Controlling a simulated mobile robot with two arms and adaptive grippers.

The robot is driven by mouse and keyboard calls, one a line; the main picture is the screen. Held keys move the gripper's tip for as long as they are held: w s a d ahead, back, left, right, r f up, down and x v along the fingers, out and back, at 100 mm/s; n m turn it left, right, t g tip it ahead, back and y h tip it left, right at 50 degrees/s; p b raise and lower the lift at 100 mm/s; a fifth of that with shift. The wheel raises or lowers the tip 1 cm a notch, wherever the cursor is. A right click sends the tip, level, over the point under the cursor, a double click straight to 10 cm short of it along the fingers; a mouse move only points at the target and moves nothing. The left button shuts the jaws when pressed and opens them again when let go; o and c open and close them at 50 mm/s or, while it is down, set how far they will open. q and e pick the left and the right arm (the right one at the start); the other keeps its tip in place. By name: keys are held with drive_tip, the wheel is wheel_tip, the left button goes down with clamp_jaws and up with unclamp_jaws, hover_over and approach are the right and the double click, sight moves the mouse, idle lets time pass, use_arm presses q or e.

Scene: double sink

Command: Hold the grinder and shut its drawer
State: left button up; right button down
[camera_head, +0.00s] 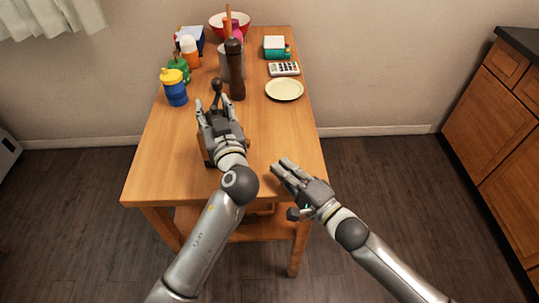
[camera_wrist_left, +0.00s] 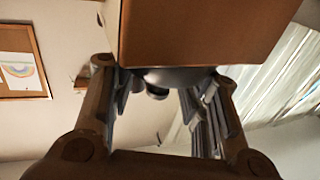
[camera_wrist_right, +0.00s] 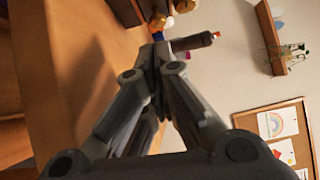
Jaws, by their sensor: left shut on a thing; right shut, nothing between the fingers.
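The grinder (camera_head: 207,152) is a small wooden box with a dark crank (camera_head: 216,88) on top, standing on the wooden table (camera_head: 270,130). My left gripper (camera_head: 217,107) is shut on the grinder's upper part and covers most of it in the head view. In the left wrist view, the wooden box (camera_wrist_left: 200,32) and its dark metal dome (camera_wrist_left: 175,77) show at the fingers. I cannot make out the drawer or how far it is open. My right gripper (camera_head: 283,168) is shut and empty, to the right of the grinder and apart from it, near the table's right edge. Its closed fingers show in the right wrist view (camera_wrist_right: 158,62).
Behind the grinder stand a dark pepper mill (camera_head: 235,70), a blue cup with a yellow lid (camera_head: 173,88) and a green bottle (camera_head: 179,68). A cream plate (camera_head: 284,89) and a calculator (camera_head: 284,69) lie at the back right. The table's right middle is clear.

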use_arm(q)
drive_tip(key=shift+f, duration=0.5)
use_arm(e)
drive_tip(key=shift+v, duration=1.75)
use_arm(q)
drive_tip(key=o, duration=1.1)
drive_tip(key=shift+c, duration=0.2)
drive_tip(key=shift+o, duration=0.5)
drive_tip(key=shift+w, duration=0.15)
use_arm(e)
drive_tip(key=shift+w+f, duration=0.1)
drive_tip(key=shift+w, duration=0.05)
use_arm(q)
drive_tip(key=shift+r, duration=0.15)
